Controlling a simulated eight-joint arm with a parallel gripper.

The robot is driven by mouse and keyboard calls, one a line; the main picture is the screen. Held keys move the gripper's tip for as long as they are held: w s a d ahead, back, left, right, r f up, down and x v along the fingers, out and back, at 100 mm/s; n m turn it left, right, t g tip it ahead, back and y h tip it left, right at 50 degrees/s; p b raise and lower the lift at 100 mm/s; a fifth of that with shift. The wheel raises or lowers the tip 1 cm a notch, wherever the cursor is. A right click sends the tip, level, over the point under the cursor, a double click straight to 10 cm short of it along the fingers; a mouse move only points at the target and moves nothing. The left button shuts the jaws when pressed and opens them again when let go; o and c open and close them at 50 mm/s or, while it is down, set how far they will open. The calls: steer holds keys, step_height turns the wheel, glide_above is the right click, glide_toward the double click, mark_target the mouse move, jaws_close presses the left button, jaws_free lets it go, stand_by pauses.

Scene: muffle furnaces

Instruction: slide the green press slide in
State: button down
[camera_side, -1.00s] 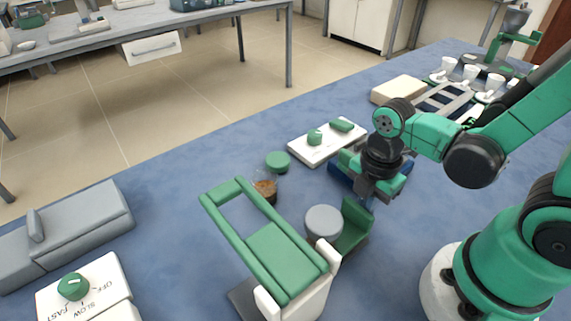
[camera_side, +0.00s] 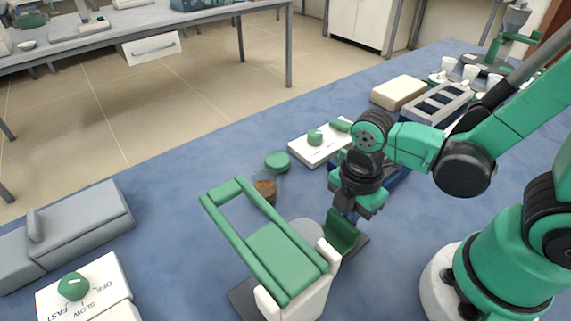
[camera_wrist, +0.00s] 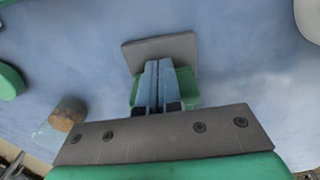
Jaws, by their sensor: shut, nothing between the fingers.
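The green press slide (camera_side: 341,230) is an upright green block on the dark grey base of the green and white press (camera_side: 272,255). A grey round pad (camera_side: 307,232) lies to its left, partly hidden behind the press's white upright. My gripper (camera_side: 352,214) is shut and empty, its fingertips low against the right side of the slide; contact itself is hard to tell. In the wrist view, the shut blue-grey fingers (camera_wrist: 158,68) reach over the green slide (camera_wrist: 186,90), with the grey base plate (camera_wrist: 160,46) beyond them.
A brown-filled glass jar (camera_side: 265,186) and a green round lid (camera_side: 277,161) stand behind the press. A white control box (camera_side: 313,152) with a green knob is farther back. A grey rack (camera_side: 437,103) and cups are at the upper right.

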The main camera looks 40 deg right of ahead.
mark_target(328, 242)
steer(key=shift+a, duration=2.6)
steer(key=shift+d+r, duration=0.1)
steer(key=shift+d, duration=0.35)
steer(key=shift+r, duration=3.4)
